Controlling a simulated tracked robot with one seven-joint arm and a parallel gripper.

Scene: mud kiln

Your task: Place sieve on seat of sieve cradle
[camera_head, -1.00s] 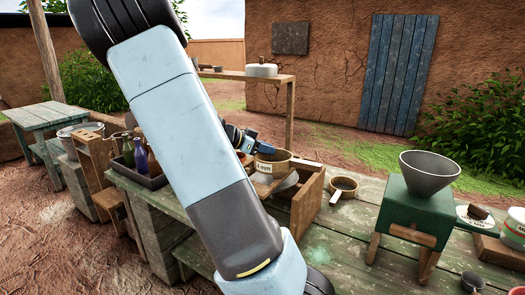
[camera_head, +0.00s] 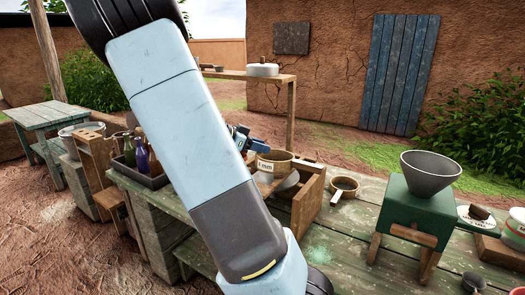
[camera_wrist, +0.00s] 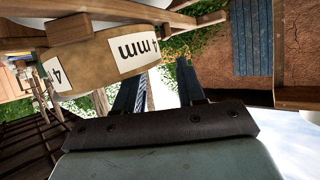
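The sieve (camera_head: 275,161) is a round tan ring with a white "4 mm" label, resting at the top of the wooden sieve cradle (camera_head: 308,201) on the green bench. It looks roughly level; its exact fit on the seat is hard to tell. In the wrist view, the sieve (camera_wrist: 85,62) fills the upper left, against wooden bars. My gripper (camera_head: 246,139) is just behind and left of the sieve in the head view, partly hidden by my arm. In the wrist view, my gripper (camera_wrist: 163,74) has its fingers spread with nothing between them, apart from the sieve.
A pale bowl (camera_head: 289,181) shows under the sieve. A small pan (camera_head: 344,185) lies right of the cradle. A green stand with a grey funnel (camera_head: 430,170) stands farther right. Bottles in a dark tray (camera_head: 148,177) are at left. A shelf (camera_head: 270,77) stands behind.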

